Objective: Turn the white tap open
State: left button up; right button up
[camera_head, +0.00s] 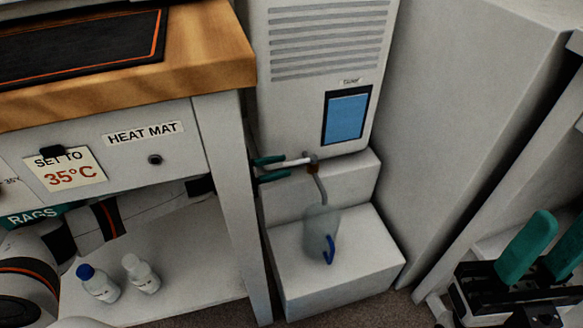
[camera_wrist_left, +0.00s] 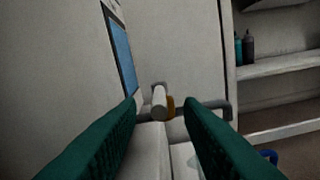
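The white tap (camera_head: 297,161) sticks out at the lower front of the grey cabinet with the blue screen. In the left wrist view the white tap handle (camera_wrist_left: 159,101) points at the camera, between the fingertips and beyond them, with a brass-coloured part behind it. My left gripper (camera_head: 271,169) is open, its green fingers just left of the tap handle. In the left wrist view a clear gap shows between its fingers (camera_wrist_left: 162,106), with nothing held. My right gripper (camera_head: 545,250) is at the right edge, its green fingers apart and nothing seen between them.
A translucent jug (camera_head: 318,224) with a blue handle stands on the white step below the tap's grey spout. The heat mat bench (camera_head: 228,140) and its leg are close left of the tap. Two white bottles (camera_head: 140,272) stand on the lower shelf.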

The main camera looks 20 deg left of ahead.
aim_at(292, 162)
pick_arm(q)
jog(key=shift+b+x, duration=0.4)
jog(key=shift+x, duration=1.6)
grip_shut()
